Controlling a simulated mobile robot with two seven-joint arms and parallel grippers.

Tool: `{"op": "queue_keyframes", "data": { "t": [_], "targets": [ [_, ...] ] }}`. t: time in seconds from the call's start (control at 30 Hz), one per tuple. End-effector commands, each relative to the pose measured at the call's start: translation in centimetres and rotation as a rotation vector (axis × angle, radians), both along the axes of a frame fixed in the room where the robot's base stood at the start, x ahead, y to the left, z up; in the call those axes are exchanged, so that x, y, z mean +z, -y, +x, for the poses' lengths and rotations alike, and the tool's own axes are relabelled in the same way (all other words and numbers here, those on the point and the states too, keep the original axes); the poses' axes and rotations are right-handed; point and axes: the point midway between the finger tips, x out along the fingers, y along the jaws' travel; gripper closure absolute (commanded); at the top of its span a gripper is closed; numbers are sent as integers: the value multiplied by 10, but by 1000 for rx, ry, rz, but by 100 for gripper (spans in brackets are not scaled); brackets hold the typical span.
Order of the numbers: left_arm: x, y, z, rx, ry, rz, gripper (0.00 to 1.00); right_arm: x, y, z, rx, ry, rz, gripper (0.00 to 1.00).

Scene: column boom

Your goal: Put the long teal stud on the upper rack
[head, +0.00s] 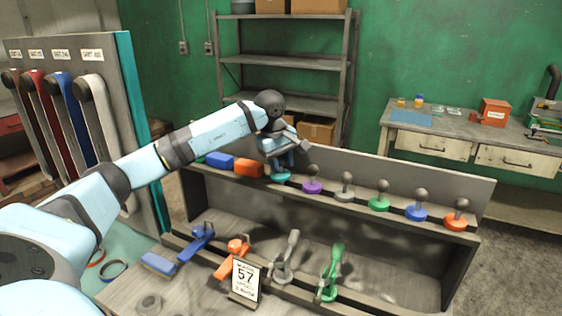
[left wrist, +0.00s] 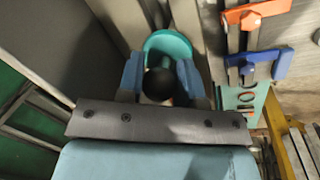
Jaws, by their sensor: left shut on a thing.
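The teal stud (head: 281,177) is at the upper rack (head: 335,198), left of the purple stud, in line with the other studs. Its round teal base (left wrist: 168,44) and dark ball top (left wrist: 159,84) show in the left wrist view. My left gripper (head: 284,162) reaches down over it from above. The gripper's two blue fingers (left wrist: 159,76) are shut on the stud, one on each side of the ball. The stud looks upright. I cannot tell whether its base touches the rack. My right gripper is in neither view.
Purple (head: 312,186), grey (head: 344,194), green (head: 379,203), blue (head: 416,212) and orange (head: 456,223) studs stand to the right on the upper rack. Blue (head: 220,162) and orange (head: 249,169) blocks lie left.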

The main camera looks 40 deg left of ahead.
Motion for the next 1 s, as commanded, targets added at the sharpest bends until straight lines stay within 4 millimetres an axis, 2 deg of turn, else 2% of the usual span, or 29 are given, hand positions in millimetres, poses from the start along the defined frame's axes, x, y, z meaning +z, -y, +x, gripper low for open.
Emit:
{"op": "queue_keyframes", "data": {
  "t": [0.5, 0.67, 0.7, 1.0],
  "targets": [
    [-17, 0, 0, 0, 0, 0, 92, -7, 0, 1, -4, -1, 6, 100],
    [-15, 0, 0, 0, 1, 0, 92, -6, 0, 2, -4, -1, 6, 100],
    [-15, 0, 0, 0, 1, 0, 58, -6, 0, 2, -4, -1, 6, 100],
    [-15, 0, 0, 0, 0, 0, 56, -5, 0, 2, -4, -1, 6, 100]
  ]
}}
